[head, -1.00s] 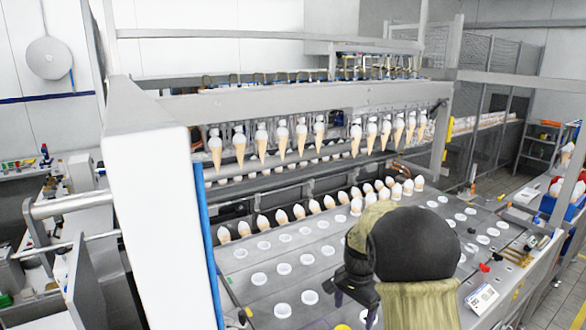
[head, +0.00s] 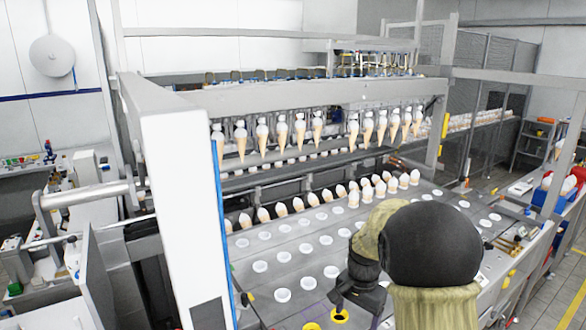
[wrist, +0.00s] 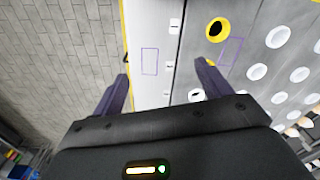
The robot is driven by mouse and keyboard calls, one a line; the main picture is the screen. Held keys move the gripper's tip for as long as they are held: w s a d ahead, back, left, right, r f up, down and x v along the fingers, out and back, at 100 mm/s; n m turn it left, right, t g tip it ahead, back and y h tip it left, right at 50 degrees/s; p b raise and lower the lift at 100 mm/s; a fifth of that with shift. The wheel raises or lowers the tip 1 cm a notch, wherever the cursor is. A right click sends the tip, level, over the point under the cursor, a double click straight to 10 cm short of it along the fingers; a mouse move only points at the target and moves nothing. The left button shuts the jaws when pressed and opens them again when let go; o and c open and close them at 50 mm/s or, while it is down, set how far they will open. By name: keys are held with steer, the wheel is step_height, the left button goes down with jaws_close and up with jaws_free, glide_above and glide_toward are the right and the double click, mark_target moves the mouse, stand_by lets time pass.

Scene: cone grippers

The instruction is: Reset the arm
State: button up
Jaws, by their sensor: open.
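My gripper (wrist: 162,85) is open in the wrist view, with its two dark fingers spread wide and nothing between them. It hangs over the edge of the machine's grey panel (wrist: 240,50). In the head view my gripper (head: 350,300) points down low in the picture, beside my arm, above the plate with holes (head: 250,293). A yellow-ringed hole (wrist: 217,29) lies ahead and right of the fingers; a yellow ring (head: 339,315) also shows just below the gripper in the head view.
Ice cream cones (head: 300,128) hang in a row from the machine's beam (head: 290,97). More cones (head: 262,215) stand in the plate's rear rows. A white upright panel (head: 178,200) stands at left. A blue crate (head: 549,196) is at right. Tiled floor (wrist: 60,40) lies left of the machine.

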steer(key=s+r+n+t, duration=0.1)
steer(key=s+n, duration=0.7)
steer(key=s, duration=1)
steer(key=shift+s+t, duration=0.2)
steer(key=shift+t, duration=0.4)
